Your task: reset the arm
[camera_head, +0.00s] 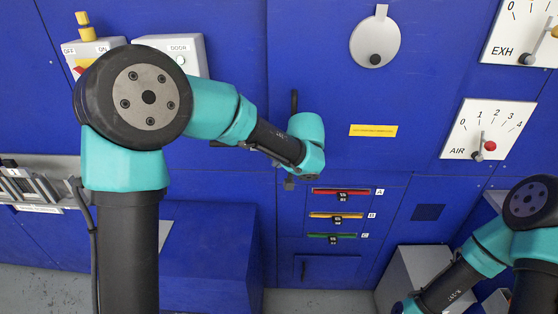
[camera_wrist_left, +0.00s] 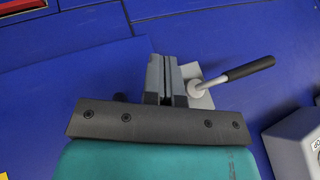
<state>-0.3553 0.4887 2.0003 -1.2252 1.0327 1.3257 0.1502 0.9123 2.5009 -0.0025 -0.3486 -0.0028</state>
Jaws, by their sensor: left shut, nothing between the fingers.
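My left arm reaches in from the left across the blue machine front. My left gripper (camera_head: 289,183) is mostly hidden behind its teal wrist. In the left wrist view my left gripper (camera_wrist_left: 167,78) shows its two grey fingers shut together with nothing held. Just right of the fingers there is a lever with a black handle (camera_wrist_left: 249,68) and a grey plate; I cannot tell whether they touch. In the head view the black handle (camera_head: 294,102) stands up behind the wrist. My right arm is at the lower right; its gripper is out of frame.
Red (camera_head: 341,191), yellow (camera_head: 336,215) and green (camera_head: 331,236) slots marked A, B and C lie below the left wrist. An AIR dial (camera_head: 488,131) is at the right. A DOOR box (camera_head: 182,52) is at the upper left. A round grey disc (camera_head: 375,38) is above.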

